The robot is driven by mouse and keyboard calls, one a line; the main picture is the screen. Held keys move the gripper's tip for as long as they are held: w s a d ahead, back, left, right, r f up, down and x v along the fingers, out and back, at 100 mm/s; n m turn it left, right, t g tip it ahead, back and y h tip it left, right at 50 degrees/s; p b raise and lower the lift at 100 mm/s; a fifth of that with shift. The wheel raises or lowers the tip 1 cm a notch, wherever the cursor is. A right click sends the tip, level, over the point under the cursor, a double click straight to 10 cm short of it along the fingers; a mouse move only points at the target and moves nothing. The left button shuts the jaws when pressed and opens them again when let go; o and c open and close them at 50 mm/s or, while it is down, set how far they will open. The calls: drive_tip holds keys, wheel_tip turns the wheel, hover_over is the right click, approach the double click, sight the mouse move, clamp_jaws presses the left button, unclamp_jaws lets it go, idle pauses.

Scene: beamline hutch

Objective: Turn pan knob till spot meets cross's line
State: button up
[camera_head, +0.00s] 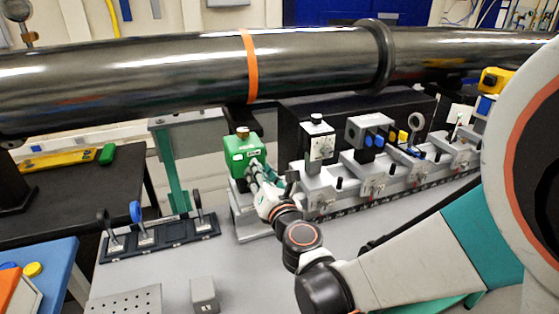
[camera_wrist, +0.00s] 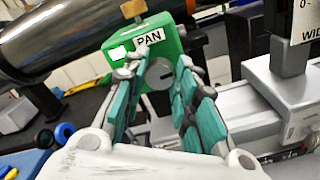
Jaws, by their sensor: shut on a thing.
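The green box marked PAN (camera_wrist: 150,45) stands at the near end of the grey rail; in the head view it is the green block (camera_head: 236,150) left of centre. Its round grey pan knob (camera_wrist: 160,74) has a dark slot on its face. My gripper (camera_wrist: 157,76) has its teal fingers on both sides of this knob and is shut on it. In the head view my gripper (camera_head: 259,176) reaches the box's front and hides the knob. A small pale card (camera_head: 459,115) stands at the far end of the rail; I cannot make out a spot or cross on it.
A thick dark pipe (camera_head: 150,72) with an orange band runs across above the box. Several instruments stand along the rail (camera_head: 345,190) to the right. A dark rack (camera_head: 170,238) with ring-shaped optics lies left of my gripper. A grey block (camera_head: 204,295) sits in front.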

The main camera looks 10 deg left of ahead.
drive_tip(key=o, duration=1)
drive_tip(key=shift+o, duration=0.2)
